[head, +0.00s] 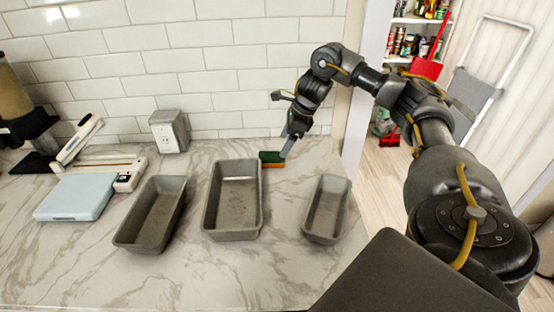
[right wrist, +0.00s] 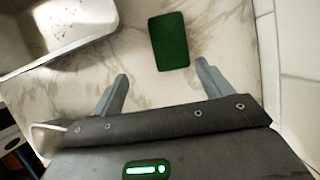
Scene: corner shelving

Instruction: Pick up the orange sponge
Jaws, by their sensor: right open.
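The sponge (head: 273,164) lies on the marble counter near the wall, green on top with an orange layer below. In the right wrist view only the green top of the sponge (right wrist: 169,41) shows, just beyond the fingertips. My right gripper (head: 287,150) is right beside the sponge in the head view, and its fingers partly overlap its right end. In the right wrist view my right gripper (right wrist: 162,68) is open and empty, its two grey fingers apart. The sponge sits ahead of the gap, nearer the right finger. My left gripper is not in view.
Three metal loaf pans stand on the counter: a left one (head: 126,240), a middle one (head: 210,222) and a small right one (head: 342,215). The middle pan is close to the sponge. The tiled wall (head: 240,60) is behind.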

